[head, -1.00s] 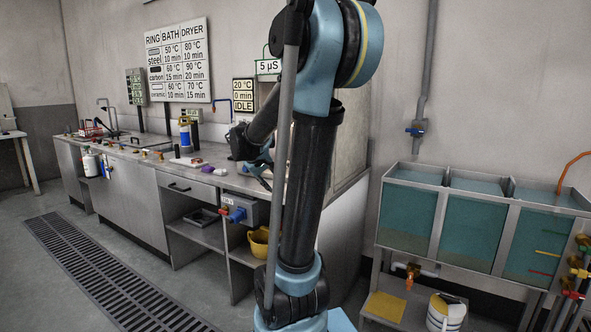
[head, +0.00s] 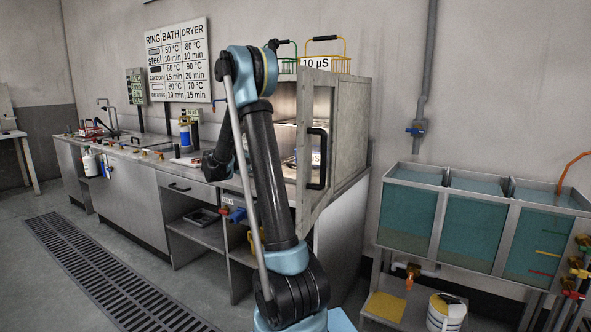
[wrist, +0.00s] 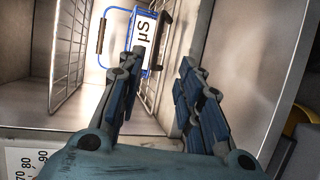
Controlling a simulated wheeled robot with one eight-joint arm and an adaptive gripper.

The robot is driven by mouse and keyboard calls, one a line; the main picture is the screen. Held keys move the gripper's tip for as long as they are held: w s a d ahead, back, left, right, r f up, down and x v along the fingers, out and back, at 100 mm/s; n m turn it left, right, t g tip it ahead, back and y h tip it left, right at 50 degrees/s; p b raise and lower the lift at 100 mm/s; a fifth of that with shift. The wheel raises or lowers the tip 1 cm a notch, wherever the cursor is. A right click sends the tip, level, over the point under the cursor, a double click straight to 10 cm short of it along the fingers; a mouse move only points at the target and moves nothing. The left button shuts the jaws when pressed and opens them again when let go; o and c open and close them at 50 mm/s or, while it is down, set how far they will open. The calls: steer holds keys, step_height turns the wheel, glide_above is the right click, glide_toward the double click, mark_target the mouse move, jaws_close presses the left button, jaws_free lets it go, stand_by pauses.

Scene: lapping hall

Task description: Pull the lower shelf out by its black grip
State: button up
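The steel cabinet (head: 345,130) stands open on the bench in the head view, its inside lit. In the wrist view I look in sideways at wire shelves. The lower shelf (wrist: 150,92) lies under a blue wire basket with a "µS" tag (wrist: 147,35). A black bar, apparently the shelf's black grip (wrist: 165,20), shows beside the basket and is partly hard to make out. My gripper (wrist: 161,62) is open with nothing visible between its fingers, its fingertips pointing toward the shelf front. In the head view my arm hides the gripper.
The cabinet door (head: 308,195) with its black handle (head: 317,158) stands open. The upper wire shelf (wrist: 68,50) is left in the wrist view. Green (head: 287,58) and yellow (head: 345,55) wire baskets stand on the cabinet. Water tanks (head: 470,225) stand right.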

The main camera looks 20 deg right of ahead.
steer(key=x, duration=1.7)
steer(key=shift+w+d+r, duration=0.15)
steer(key=shift+w+r, duration=0.05)
steer(key=shift+w, duration=0.05)
jaws_close()
